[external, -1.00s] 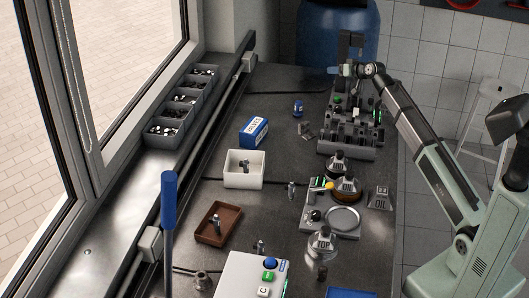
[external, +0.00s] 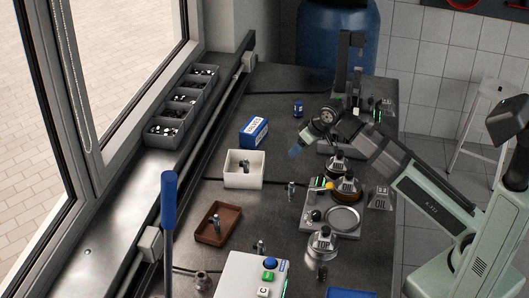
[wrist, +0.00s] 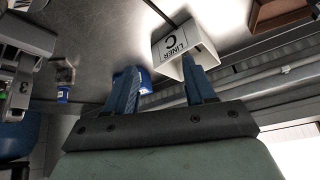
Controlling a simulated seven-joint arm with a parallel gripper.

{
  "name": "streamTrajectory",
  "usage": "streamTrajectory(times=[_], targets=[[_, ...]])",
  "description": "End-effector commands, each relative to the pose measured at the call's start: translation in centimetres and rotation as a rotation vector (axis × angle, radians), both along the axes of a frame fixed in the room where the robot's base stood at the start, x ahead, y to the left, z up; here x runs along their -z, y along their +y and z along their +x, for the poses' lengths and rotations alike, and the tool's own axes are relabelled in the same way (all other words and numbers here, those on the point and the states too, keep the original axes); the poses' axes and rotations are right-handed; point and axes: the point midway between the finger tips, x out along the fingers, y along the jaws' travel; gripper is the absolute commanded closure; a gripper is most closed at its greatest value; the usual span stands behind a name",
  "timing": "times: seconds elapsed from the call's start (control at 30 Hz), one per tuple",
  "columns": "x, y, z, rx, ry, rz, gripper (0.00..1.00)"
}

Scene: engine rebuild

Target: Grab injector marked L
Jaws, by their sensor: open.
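Several small grey metal parts that look like injectors are spread over the bench. One lies in the white box (external: 231,180), one in the brown tray (external: 203,236), and one stands on the bare bench (external: 291,188). Another part (external: 261,246) is by the control box. No mark L is legible on any of them. My gripper (external: 296,151) is above the middle of the bench, beyond the white box and apart from all these parts. In the wrist view my gripper (wrist: 160,88) shows two blue fingers apart, with nothing between them.
The white box reads LINER C in the wrist view (wrist: 176,48). A blue-and-white carton (external: 254,131) stands behind it. A control box (external: 243,272) is in front.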

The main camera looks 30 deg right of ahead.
Motion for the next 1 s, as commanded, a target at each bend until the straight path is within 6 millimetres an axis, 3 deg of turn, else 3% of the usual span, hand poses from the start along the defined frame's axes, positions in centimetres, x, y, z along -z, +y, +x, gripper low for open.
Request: streamTrajectory(times=[0.03,0.13,0.37,0.57,1.0], targets=[[0.3,1.0,-2.0,-0.016,0.018,-0.018,0.46],[0.5,2.3,-4.8,-0.037,0.05,-0.053,0.46],[0.9,3.7,-8.3,-0.057,0.091,-0.102,0.46],[1.9,4.0,-8.4,-0.058,0.097,-0.11,0.46],[7.0,4.8,-6.4,-0.058,0.098,-0.109,0.46]])
